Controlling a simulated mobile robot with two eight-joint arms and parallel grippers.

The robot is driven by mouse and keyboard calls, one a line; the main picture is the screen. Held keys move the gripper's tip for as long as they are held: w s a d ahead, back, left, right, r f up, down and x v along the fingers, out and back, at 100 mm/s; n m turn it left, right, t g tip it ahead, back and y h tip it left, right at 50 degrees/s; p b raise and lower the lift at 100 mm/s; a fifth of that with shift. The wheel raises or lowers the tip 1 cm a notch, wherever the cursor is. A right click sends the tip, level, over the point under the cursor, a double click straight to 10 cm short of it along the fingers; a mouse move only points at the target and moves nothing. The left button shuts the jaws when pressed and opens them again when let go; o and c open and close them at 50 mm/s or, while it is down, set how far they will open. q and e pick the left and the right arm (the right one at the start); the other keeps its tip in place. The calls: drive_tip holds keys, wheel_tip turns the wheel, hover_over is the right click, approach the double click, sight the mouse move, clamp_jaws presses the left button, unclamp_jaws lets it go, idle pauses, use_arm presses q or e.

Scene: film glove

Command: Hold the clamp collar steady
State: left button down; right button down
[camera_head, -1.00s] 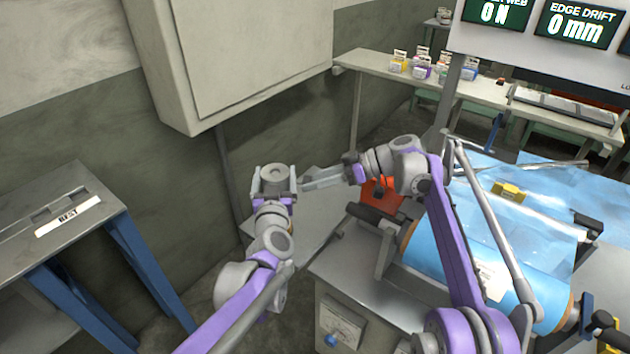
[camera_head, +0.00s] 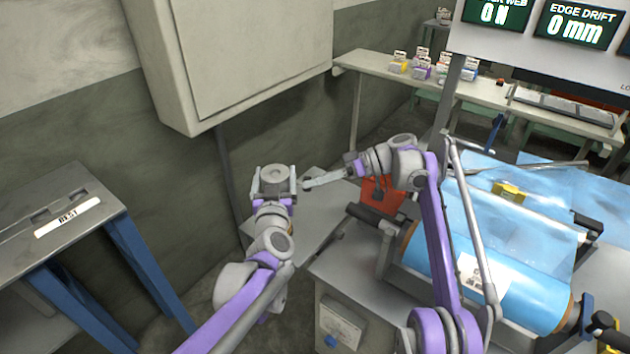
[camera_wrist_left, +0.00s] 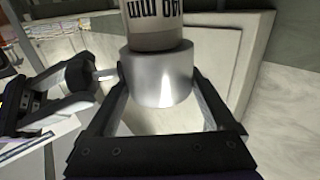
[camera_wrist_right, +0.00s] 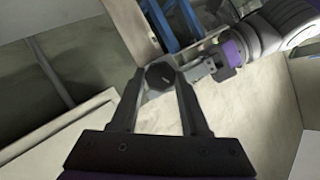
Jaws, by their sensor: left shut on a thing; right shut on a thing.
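The clamp collar (camera_wrist_left: 160,80) is a shiny silver ring, with a pale cylinder marked in mm above it in the left wrist view. In the head view its round grey top (camera_head: 275,174) sits between the fingers of my left gripper (camera_head: 274,184), which is shut on it. My right gripper (camera_head: 318,180) is to the right of the collar, shut on a dark-handled tool (camera_wrist_right: 160,76). In the left wrist view the tool (camera_wrist_left: 84,74) points its thin bright tip at the collar's side. I cannot tell whether the tip touches.
A machine with a blue film roll (camera_head: 440,270) stands at the right. A red-orange object (camera_head: 382,198) is beside its roller. A grey bench (camera_head: 60,215) is at the left, and a pale wall cabinet (camera_head: 250,60) hangs behind. A shelf (camera_head: 480,92) holds small boxes.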

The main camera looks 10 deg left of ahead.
drive_tip(key=shift+c, duration=1.9)
unclamp_jaws()
